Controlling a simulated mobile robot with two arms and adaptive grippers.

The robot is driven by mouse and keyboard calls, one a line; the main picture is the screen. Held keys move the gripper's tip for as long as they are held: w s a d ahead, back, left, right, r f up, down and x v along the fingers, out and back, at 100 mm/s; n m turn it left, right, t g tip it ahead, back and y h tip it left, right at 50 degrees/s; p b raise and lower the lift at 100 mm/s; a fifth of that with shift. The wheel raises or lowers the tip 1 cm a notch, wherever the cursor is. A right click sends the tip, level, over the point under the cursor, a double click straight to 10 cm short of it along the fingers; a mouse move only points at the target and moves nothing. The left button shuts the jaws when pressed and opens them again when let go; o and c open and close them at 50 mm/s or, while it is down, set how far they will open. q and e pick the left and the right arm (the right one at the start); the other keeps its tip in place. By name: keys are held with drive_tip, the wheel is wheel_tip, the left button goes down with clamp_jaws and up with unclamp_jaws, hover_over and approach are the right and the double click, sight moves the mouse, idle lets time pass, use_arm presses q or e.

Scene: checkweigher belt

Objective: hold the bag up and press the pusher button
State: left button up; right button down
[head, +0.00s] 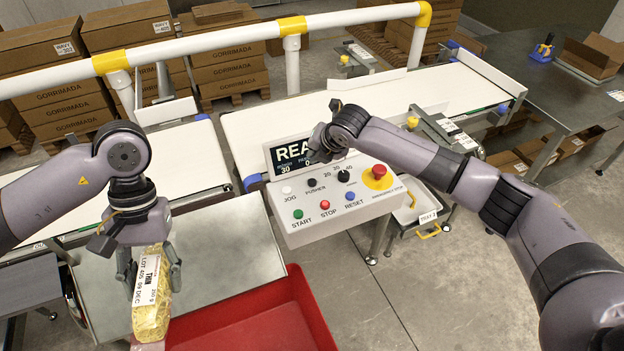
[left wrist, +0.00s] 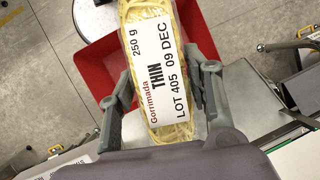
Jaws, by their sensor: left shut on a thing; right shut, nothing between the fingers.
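A clear bag of yellow pasta (head: 150,318) carries a white label reading Gorrimada THIN, 250 g, LOT 405 09 DEC. My left gripper (head: 148,272) is shut on the bag and holds it up at the lower left; the bag also shows between both fingers in the left wrist view (left wrist: 187,128). The control panel (head: 335,217) has a black button marked PUSHER (head: 312,183) on its top row. My right gripper (head: 320,146) is shut and empty in front of the display (head: 287,153), just above the pusher button. Whether it touches the button I cannot tell.
A red bin (head: 305,312) lies below, right of the bag. JOG, START, STOP and RESET buttons and a red emergency stop (head: 378,176) crowd the panel. White conveyor belts (head: 400,95) and a white guard rail (head: 230,38) run behind. Stacked cartons stand beyond.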

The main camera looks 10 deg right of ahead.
use_arm(q)
wheel_tip(320, 180, up, 9)
drive_tip(key=p, duration=0.8)
drive_tip(key=shift+f, duration=0.1)
idle(0.4)
